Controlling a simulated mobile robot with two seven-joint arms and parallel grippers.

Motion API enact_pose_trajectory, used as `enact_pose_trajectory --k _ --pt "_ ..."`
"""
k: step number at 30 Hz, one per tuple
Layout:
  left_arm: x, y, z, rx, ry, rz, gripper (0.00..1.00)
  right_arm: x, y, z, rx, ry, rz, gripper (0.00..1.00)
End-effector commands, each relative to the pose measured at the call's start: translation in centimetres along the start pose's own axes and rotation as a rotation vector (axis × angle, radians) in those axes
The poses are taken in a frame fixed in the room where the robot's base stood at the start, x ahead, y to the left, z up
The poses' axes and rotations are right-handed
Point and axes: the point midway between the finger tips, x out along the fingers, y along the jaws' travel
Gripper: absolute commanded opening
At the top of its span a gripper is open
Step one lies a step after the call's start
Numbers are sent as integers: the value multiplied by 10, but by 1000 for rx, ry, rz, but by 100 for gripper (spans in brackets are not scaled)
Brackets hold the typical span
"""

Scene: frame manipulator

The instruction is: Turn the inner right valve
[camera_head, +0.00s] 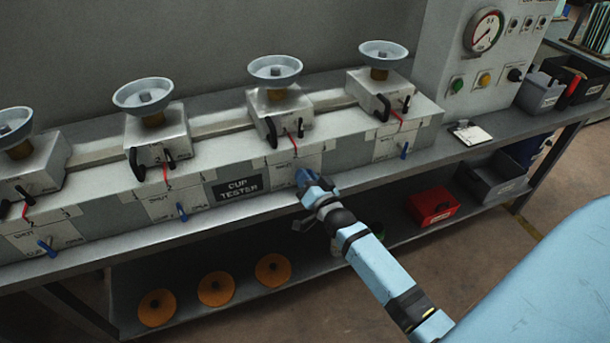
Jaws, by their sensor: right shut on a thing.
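A grey cup tester (195,190) stands on the bench, with several stations in a row. Each station has a round metal cup on a block and a small blue valve handle on the front panel. The inner right station has its cup (275,70) third from the left. Its blue valve (302,175) is mostly hidden by my right gripper (307,181), which is shut on it at the front panel. The valve's exact angle cannot be told. The other valves show at the far left (46,248), inner left (181,212) and far right (404,150). My left gripper is out of view.
A control cabinet (455,50) with a gauge stands at the back right. A notepad (470,133) lies on the bench. On the lower shelf are orange discs (216,289), a red bin (433,205) and a grey bin (495,180). The bench's front edge runs beneath my right gripper.

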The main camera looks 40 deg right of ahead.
Motion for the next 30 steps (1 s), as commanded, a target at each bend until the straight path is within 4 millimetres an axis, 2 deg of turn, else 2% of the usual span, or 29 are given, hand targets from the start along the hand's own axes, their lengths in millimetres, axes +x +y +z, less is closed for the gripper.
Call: enact_pose_trajectory --k 21,30 --pt "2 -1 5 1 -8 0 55 -1 5 2 662 132 0 0" --pt "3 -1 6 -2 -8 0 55 -1 6 3 871 174 0 0"
